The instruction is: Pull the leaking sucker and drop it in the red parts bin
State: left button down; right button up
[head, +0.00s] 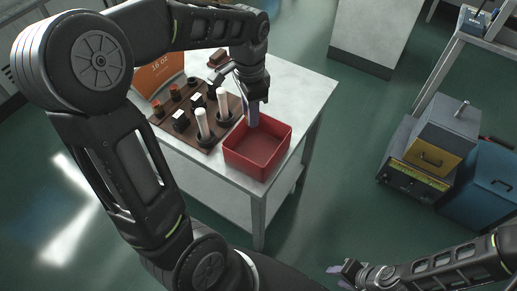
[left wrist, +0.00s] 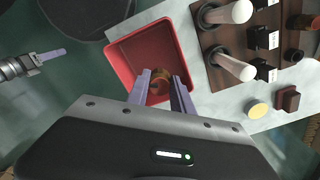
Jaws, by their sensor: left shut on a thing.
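The red parts bin (head: 272,167) stands at the table's near right corner. My left gripper (head: 253,118) points down over its back edge and shuts on a small brown-orange round part, seemingly the sucker (left wrist: 160,80). In the left wrist view, the sucker sits between the pale purple fingers, with the red bin (left wrist: 122,58) behind it. The head view hides the sucker behind the fingers. I cannot see a leak on it. My right gripper (head: 340,276) is low at the bottom right, empty, with its fingers apart.
A brown wooden rack (head: 204,141) left of the bin holds two white-handled tools, black blocks and reddish-brown round parts. A brown block (left wrist: 287,98) and a yellow disc (left wrist: 258,108) lie beside it. An orange sign (head: 160,72) stands behind. Grey and blue cases (head: 487,190) are at right.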

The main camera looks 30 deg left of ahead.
pick_arm(q)
jog(key=shift+f+b, duration=2)
jog(key=shift+f, duration=0.7)
jog(key=c, duration=1)
grip_release()
jog(key=shift+c, duration=0.2)
jog(key=shift+r, duration=0.1)
notch_tip(320, 180, up, 8)
jog(key=shift+f, duration=0.1)
jog(key=shift+f, duration=0.1)
